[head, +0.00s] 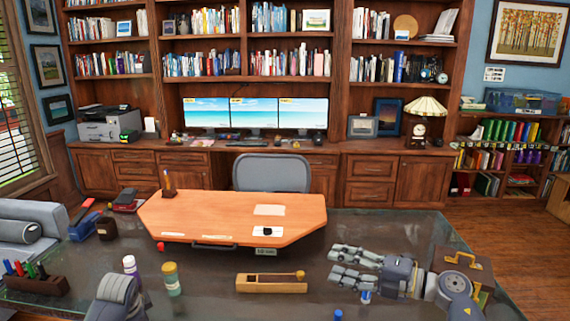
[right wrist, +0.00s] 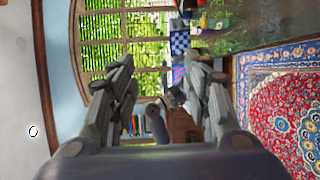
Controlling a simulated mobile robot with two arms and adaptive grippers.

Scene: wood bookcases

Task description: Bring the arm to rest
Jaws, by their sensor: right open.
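My right gripper (head: 336,265) is over the right part of the glass table in the head view, its fingers pointing left. Its fingers are spread with nothing between them. The right wrist view (right wrist: 160,75) also shows the two fingers apart, with a window and a patterned rug beyond. The forearm behind it lies in front of a brown case. A grey rounded part at the lower left of the head view seems to be my left arm; my left gripper does not show.
The glass table (head: 400,228) holds a wooden plane (head: 272,283) left of my right gripper, two bottles, including a green one (head: 172,280), a brown case (head: 462,261) and a pen holder (head: 36,284). Behind are a wooden desktop (head: 230,207), a grey chair (head: 271,172) and bookcases.

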